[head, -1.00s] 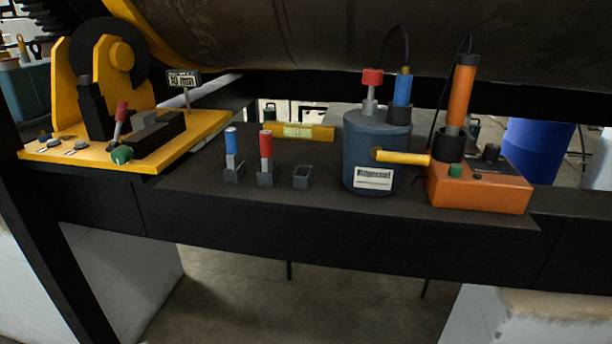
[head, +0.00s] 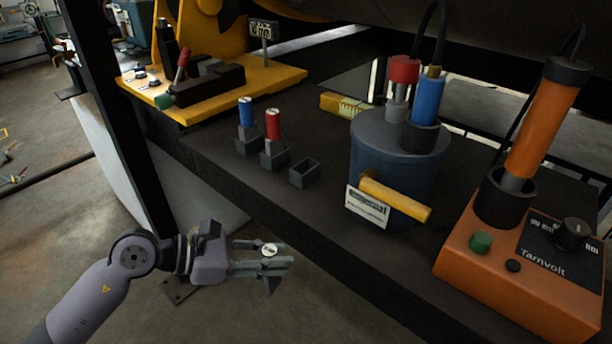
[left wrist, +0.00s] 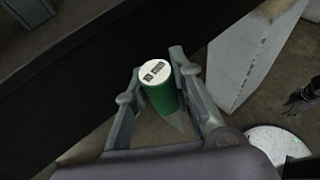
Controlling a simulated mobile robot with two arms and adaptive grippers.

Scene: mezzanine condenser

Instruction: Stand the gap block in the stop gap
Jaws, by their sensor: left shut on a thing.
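My left gripper (head: 275,257) is in front of the dark bench, apart from it and over the floor. It is shut on the gap block, a green cylinder with a white printed top (left wrist: 160,90). In the head view mainly its white top (head: 269,250) shows between the fingers. The yellow fixture (head: 275,84) at the back left carries dark blocks (head: 205,82) and a red-handled lever (head: 182,62). I cannot make out the stop gap clearly among them. A dark finger-like shape at the left wrist view's right edge may be my right gripper (left wrist: 301,98).
An empty grey holder (head: 304,172) stands beside holders with a red block (head: 273,125) and a blue block (head: 246,112). A blue-grey pot (head: 385,165) with a yellow handle and an orange Tarnvolt unit (head: 520,265) stand to the right. The bench's front strip is clear.

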